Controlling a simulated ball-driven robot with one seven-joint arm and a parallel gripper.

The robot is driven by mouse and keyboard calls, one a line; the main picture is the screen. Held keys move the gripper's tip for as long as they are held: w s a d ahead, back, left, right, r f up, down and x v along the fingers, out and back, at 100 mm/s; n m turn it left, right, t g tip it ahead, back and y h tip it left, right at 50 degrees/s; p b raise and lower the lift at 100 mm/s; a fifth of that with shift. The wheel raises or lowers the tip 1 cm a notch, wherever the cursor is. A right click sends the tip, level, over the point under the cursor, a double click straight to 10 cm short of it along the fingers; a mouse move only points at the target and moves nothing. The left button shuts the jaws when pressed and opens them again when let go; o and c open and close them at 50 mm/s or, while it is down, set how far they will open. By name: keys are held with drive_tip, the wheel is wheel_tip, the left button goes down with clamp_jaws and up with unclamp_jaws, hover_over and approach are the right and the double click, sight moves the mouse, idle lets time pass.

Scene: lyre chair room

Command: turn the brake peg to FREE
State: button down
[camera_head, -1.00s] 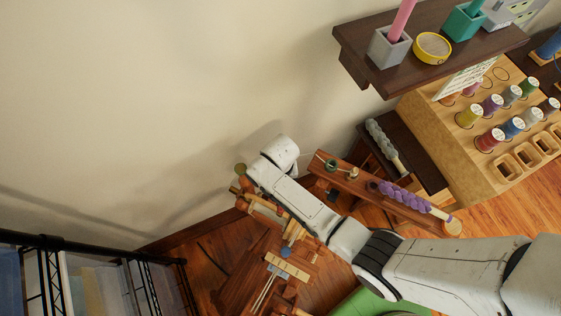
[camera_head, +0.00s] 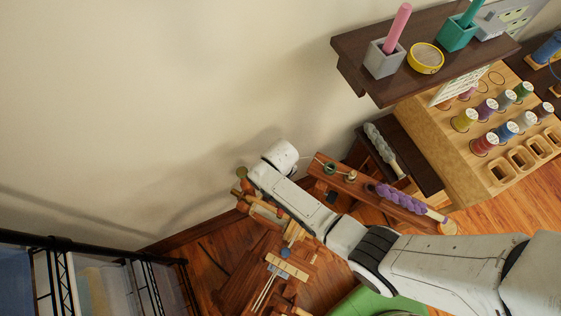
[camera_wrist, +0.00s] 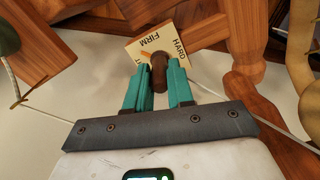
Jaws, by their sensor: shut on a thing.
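In the wrist view the brake peg (camera_wrist: 159,70) is a dark brown knob in front of a cream label plate (camera_wrist: 178,33). The plate reads FIRM and HARD, with a partly covered word ending in T at its left. A small orange mark shows beside the peg, near FIRM. The word FREE is not visible. My gripper (camera_wrist: 159,84) has teal fingers, one on each side of the peg, and is shut on it. In the head view my arm hides the fingers and the peg.
Reddish wooden beams (camera_wrist: 235,30) surround the peg closely, and a thin pale cord runs past on the right. In the head view, a dark shelf (camera_head: 375,92) and a thread-spool rack (camera_head: 448,150) stand at upper right. A black wire rack (camera_head: 95,247) is at lower left.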

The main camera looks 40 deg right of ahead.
drive_tip(key=shift+n+p, duration=0.35)
drive_tip(key=shift+n, duration=1.55)
drive_tip(key=c, duration=1)
unclamp_jaws()
wheel_tip(320, 180, up, 11)
drive_tip(key=shift+f+p, duration=0.1)
drive_tip(key=shift+p, duration=0.45)
